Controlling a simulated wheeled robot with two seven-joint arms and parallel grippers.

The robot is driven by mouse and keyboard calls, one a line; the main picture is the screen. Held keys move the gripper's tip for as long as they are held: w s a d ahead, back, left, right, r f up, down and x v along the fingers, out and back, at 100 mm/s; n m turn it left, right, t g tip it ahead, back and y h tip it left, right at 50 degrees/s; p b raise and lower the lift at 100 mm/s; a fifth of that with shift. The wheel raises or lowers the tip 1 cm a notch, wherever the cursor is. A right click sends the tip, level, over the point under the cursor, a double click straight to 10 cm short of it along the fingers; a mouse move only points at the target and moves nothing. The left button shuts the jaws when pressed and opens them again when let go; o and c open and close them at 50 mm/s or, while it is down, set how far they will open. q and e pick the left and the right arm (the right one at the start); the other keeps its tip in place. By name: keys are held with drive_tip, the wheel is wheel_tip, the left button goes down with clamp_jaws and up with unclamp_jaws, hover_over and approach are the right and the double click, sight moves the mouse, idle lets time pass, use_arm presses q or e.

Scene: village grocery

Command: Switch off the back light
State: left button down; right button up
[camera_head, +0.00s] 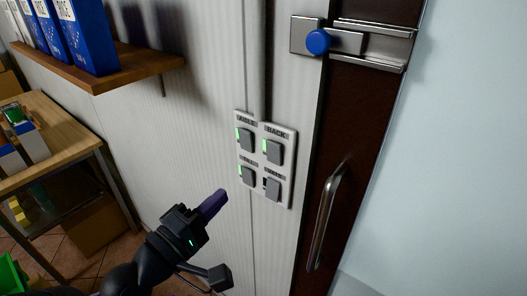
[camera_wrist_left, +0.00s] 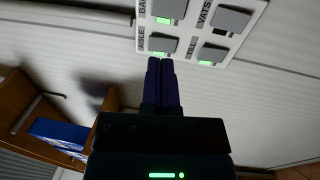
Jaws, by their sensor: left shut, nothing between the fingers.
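A pale switch panel (camera_head: 257,160) is fixed on the white ribbed wall. The BACK switch (camera_head: 274,152) is its upper right rocker, with a lit green strip beside it. The BACK switch also shows in the left wrist view (camera_wrist_left: 174,8), cut by the top edge, its light green. The AISLE (camera_head: 246,140) and TILL (camera_head: 247,176) switches have green lights too; the lower right switch (camera_head: 273,189) shows a dark one. My left gripper (camera_head: 221,196) is shut and empty, below and left of the panel. In the wrist view its fingertips (camera_wrist_left: 160,61) overlap the panel's edge near AISLE. My right gripper is not in view.
A dark door with a metal handle (camera_head: 327,215) and a blue-knobbed bolt (camera_head: 318,41) stands right of the panel. A wooden shelf (camera_head: 140,68) with blue boxes juts out at upper left. A wooden table (camera_head: 65,125) stands below it.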

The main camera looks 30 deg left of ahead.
sight(272, 148)
use_arm(q)
drive_tip(key=w+p, duration=0.1)
drive_tip(key=w, duration=0.3)
drive_tip(key=w+r+p, duration=0.1)
drive_tip(key=w, duration=0.2)
drive_tip(key=w+d+p, duration=0.1)
drive_tip(key=w, duration=0.3)
drive_tip(key=shift+w+r+p, duration=0.35)
drive_tip(key=shift+w, duration=0.55)
